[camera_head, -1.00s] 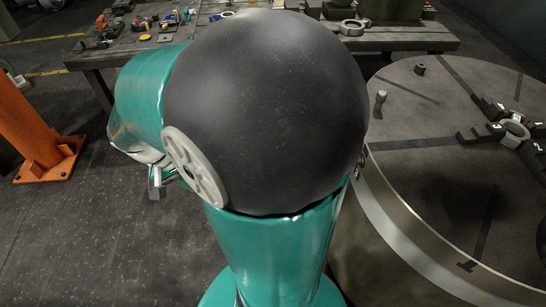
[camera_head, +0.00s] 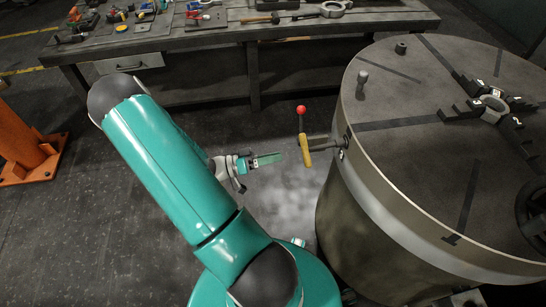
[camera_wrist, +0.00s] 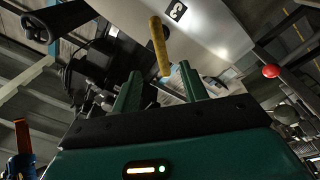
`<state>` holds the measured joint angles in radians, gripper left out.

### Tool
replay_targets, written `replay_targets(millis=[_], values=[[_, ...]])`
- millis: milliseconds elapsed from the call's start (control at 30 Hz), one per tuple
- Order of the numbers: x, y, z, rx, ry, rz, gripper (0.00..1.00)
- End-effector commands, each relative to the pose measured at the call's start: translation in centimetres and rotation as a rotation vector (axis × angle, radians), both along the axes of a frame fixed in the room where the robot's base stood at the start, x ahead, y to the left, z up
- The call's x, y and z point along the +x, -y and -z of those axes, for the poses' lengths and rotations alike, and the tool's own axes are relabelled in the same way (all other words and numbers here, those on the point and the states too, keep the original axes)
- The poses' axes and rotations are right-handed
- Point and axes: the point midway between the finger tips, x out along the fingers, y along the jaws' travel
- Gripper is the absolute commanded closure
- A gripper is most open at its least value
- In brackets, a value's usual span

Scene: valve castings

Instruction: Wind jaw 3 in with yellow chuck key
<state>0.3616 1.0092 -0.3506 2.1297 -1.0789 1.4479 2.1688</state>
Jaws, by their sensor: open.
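A workbench (camera_head: 240,32) with tools and parts stands behind. An orange post (camera_head: 22,135) is at the left. Two small pegs, one grey (camera_head: 361,84) and one dark (camera_head: 401,48), stand on the chuck top.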

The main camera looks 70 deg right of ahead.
Motion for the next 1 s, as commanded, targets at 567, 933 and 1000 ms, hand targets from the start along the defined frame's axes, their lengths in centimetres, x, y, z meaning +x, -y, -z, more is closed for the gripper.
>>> replay_targets(millis=[567, 933, 1000], values=[[-4.0, 2.4, -0.4, -0.024, -0.011, -0.007, 0.56], [-7.3, 4.4, -1.0, -0.023, -0.013, -0.009, 0.56], [-7.8, 4.7, -1.0, -0.023, -0.011, -0.009, 0.56]])
